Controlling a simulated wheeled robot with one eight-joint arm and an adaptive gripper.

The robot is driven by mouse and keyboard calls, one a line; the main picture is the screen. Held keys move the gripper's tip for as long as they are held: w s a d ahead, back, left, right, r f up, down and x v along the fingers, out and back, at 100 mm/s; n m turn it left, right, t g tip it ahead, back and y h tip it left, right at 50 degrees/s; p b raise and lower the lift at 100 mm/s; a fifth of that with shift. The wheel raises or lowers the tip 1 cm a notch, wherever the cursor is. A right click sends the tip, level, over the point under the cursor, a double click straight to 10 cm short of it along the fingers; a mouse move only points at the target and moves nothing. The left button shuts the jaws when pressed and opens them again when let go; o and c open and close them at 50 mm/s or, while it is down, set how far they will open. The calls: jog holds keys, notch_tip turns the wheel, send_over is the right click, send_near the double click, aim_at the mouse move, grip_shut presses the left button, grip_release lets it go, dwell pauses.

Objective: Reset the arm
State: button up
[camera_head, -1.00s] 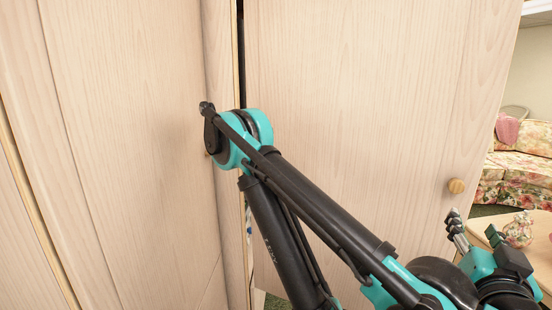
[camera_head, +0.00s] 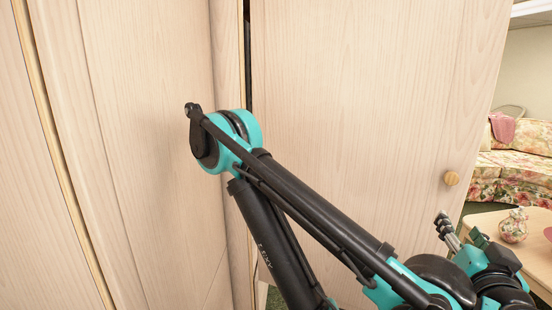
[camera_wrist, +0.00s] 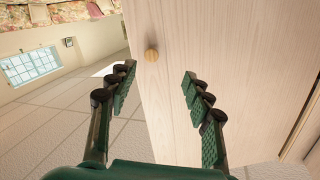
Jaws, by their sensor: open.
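My arm reaches across the head view, its elbow close in front of the pale wood doors and its end folded back to the lower right.
More pale wood panels (camera_head: 150,150) stand close on the left, near my elbow. A floral sofa (camera_head: 520,170) is at the right back. A small table (camera_head: 485,222) with a floral pot (camera_head: 514,226) is near my gripper. A window (camera_wrist: 30,66) shows at left.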

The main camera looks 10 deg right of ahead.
jog(key=w+a+f+n+g+y, duration=0.1)
jog(key=w+a+f+g+y, duration=0.15)
jog(key=w+f+y, duration=0.4)
jog(key=w+a+f+n+g+y, duration=0.1)
jog(key=w+a+f+y, duration=0.25)
jog(key=w+f, duration=0.65)
jog(key=w+a+f+n+g, duration=0.3)
jog(key=w+a+f+n, duration=0.1)
jog(key=a+f, duration=0.3)
jog(key=w+a+f+n+g, duration=0.3)
jog(key=a+f, duration=0.5)
jog(key=a, duration=0.4)
jog(key=shift+w+a+f+n, duration=0.15)
jog(key=shift+w+f+n, duration=0.15)
jog(key=shift+w+n, duration=0.6)
jog(key=shift+g, duration=0.25)
